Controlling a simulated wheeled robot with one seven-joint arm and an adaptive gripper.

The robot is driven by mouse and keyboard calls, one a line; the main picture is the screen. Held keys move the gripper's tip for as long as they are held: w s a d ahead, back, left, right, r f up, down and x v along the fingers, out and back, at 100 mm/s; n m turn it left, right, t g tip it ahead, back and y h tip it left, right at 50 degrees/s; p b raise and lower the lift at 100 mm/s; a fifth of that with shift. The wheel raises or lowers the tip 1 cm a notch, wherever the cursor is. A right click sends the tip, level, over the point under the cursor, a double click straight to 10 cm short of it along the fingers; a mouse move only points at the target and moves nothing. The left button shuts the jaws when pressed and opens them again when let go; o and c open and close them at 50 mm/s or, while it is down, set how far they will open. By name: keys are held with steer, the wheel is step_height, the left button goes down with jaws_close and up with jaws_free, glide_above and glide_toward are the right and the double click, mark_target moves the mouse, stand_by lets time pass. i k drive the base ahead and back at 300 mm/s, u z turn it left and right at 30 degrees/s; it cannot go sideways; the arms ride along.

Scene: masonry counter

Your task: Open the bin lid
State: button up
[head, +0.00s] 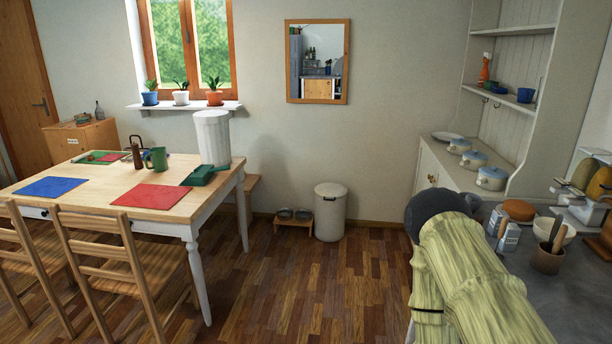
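A cream cylindrical bin (329,214) stands upright on the wooden floor against the back wall, right of the table. Its lid (331,189) looks shut, with a small dark part at its right rim. My arm, in a pale green ribbed cover, reaches in from the lower right, well apart from the bin. My gripper is not visible in the head view.
A low stand with two bowls (294,215) sits just left of the bin. A wooden table (121,212) and chairs fill the left. A grey counter (535,290) and white cupboard (455,184) line the right. The floor before the bin is clear.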

mark_target(334, 190)
steer(key=i, duration=1.65)
steer(key=z, duration=0.15)
steer(key=i, duration=2.2)
steer(key=z, duration=0.15)
